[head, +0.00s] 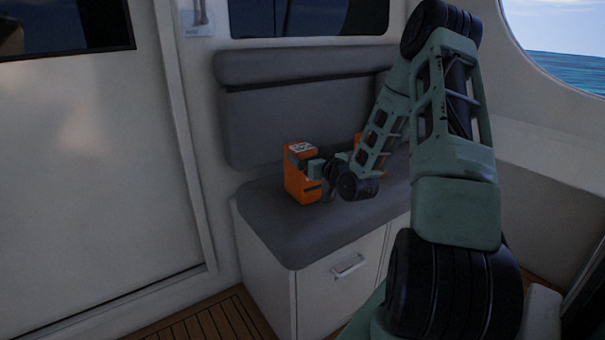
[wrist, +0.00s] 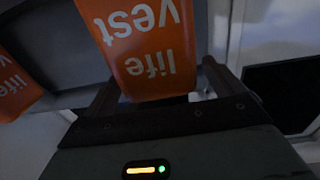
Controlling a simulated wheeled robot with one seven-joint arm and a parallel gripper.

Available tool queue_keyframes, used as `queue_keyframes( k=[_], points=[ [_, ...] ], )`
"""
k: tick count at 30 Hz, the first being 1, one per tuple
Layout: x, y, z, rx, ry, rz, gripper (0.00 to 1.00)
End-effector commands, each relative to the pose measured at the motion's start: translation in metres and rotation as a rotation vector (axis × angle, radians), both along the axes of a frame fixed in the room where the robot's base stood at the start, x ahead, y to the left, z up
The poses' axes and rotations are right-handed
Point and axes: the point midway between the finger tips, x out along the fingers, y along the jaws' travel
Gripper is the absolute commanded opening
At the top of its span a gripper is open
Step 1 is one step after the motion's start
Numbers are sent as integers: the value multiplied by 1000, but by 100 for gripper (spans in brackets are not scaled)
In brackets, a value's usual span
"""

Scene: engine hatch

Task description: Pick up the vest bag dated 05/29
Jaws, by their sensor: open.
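An orange life vest bag (head: 297,182) stands on the grey seat, with a small white label on its top that is too small to read. My gripper (head: 316,171) is at its right side. In the wrist view the same bag (wrist: 145,45) shows upside-down "life vest" lettering and lies between the two spread fingers of my gripper (wrist: 160,78). The jaws are open; I cannot tell whether either finger touches it. A second orange bag (head: 357,143) is mostly hidden behind my arm; it also shows at the left of the wrist view (wrist: 14,85). No date is legible on either bag.
The grey bench seat (head: 290,237) has a padded backrest (head: 300,110) behind the bags. A white cabinet front with a drawer handle (head: 349,266) is below. A white door (head: 90,170) is at the left. The seat's front left is clear.

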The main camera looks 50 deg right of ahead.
Motion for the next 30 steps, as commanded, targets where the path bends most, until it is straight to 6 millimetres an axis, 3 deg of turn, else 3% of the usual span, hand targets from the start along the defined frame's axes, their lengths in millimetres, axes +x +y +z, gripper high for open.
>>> queue_keyframes(
  k=[5,13,14,21,23,30],
  points=[
    [20,-6,0,0,-1,1,94],
    [23,-7,0,0,0,0,94],
    [23,-7,0,0,0,0,88],
    [23,-7,0,0,0,0,21],
    [23,-7,0,0,0,0,6],
    [23,-7,3,-3,-2,0,6]
  ],
)
